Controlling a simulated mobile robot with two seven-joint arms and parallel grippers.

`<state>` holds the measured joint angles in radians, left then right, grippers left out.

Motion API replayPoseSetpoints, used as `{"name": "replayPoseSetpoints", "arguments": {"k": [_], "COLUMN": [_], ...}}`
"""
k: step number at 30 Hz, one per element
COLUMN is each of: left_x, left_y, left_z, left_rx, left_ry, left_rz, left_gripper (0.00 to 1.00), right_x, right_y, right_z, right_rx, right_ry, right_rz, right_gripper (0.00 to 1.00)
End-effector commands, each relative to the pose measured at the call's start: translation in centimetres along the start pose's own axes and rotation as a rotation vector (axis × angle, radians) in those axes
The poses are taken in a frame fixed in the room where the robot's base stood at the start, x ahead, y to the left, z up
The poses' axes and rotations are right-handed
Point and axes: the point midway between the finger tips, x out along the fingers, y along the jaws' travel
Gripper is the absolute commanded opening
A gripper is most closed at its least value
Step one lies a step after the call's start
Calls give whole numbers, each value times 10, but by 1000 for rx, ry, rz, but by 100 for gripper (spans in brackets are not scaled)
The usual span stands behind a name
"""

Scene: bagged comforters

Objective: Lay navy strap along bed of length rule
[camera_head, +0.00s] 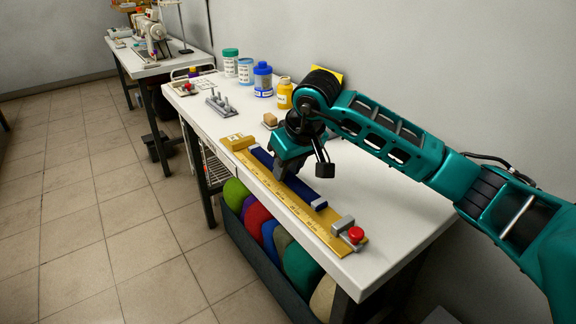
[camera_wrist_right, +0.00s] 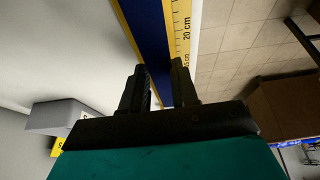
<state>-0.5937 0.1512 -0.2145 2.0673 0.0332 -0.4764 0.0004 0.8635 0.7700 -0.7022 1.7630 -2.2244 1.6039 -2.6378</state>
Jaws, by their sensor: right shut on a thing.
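The yellow length rule (camera_head: 288,201) lies along the front edge of the white table, with printed scale marks. It also shows in the wrist view (camera_wrist_right: 181,22). The navy strap (camera_head: 303,191) runs lengthwise along the rule, beside the scale. In the wrist view the strap (camera_wrist_right: 150,35) has yellow on both sides of it. My right gripper (camera_head: 281,176) is over the strap's middle, shut on it; its fingers (camera_wrist_right: 155,88) stand either side of the strap. Whether the strap touches the bed under the fingers is hidden. My left gripper is not in view.
A grey clamp with a red knob (camera_head: 356,234) sits at the rule's near end. Jars (camera_head: 263,80), a yellow bottle (camera_head: 285,92) and a grey pegged fixture (camera_head: 221,104) stand farther back. Bagged comforters (camera_head: 300,268) fill a bin below. The table's right part is clear.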

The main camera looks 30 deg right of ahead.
Motion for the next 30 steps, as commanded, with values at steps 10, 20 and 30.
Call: {"name": "replayPoseSetpoints", "arguments": {"k": [10,20,30], "left_x": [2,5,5], "left_y": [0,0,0], "left_z": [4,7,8], "left_rx": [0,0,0], "left_ry": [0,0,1], "left_rz": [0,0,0], "left_gripper": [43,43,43], "right_x": [5,9,10], "right_y": [0,0,0], "right_z": [2,4,4], "right_rx": [0,0,0], "right_ry": [0,1,0], "right_rz": [0,1,0], "right_gripper": [0,0,49]}}
